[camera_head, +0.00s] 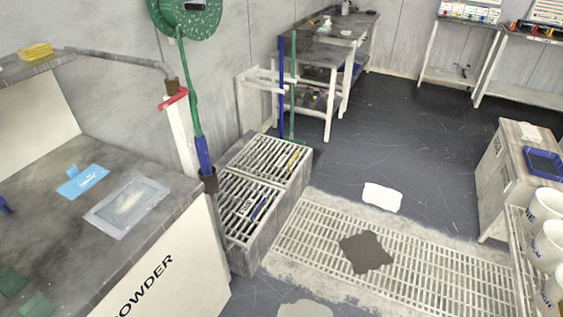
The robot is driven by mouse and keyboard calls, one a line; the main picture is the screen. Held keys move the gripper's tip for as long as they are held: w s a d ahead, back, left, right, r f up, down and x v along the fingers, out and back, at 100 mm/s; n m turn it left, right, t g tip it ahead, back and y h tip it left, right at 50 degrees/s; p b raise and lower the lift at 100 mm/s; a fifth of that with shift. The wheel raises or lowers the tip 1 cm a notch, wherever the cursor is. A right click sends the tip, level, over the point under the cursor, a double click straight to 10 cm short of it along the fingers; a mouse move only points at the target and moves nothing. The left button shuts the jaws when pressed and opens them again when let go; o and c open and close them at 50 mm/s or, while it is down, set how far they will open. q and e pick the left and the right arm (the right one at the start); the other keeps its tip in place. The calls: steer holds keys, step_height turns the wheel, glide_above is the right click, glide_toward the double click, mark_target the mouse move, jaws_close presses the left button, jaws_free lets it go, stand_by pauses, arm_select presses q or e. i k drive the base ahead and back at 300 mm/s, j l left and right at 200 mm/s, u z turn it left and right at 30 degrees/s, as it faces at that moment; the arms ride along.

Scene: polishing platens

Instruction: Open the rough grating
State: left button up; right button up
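A long grey box (240,263) stands on the floor left of centre and carries two slatted gratings side by side. The far grating (262,149) lies flat and has a yellowish stick on it. The near grating (232,196) lies flat and has dark and blue stick-like items on or between its slats. Both look closed. I cannot tell which one is the rough grating. A wide floor grating (440,281) lies to the right of the box, with a dark cloth-like piece (366,252) on it.
A powder bench (165,262) at left holds a clear tray (127,206) and a blue packet (82,181). A green hose (188,90) and a red-handled pipe (173,99) stand beside the box. White buckets (546,243) stand at right. Dark floor beyond is mostly clear.

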mark_target(283, 158)
steer(key=i+l+z, duration=0.25)
steer(key=i, duration=0.6)
steer(key=i+z, duration=0.25)
steer(key=i, duration=0.6)
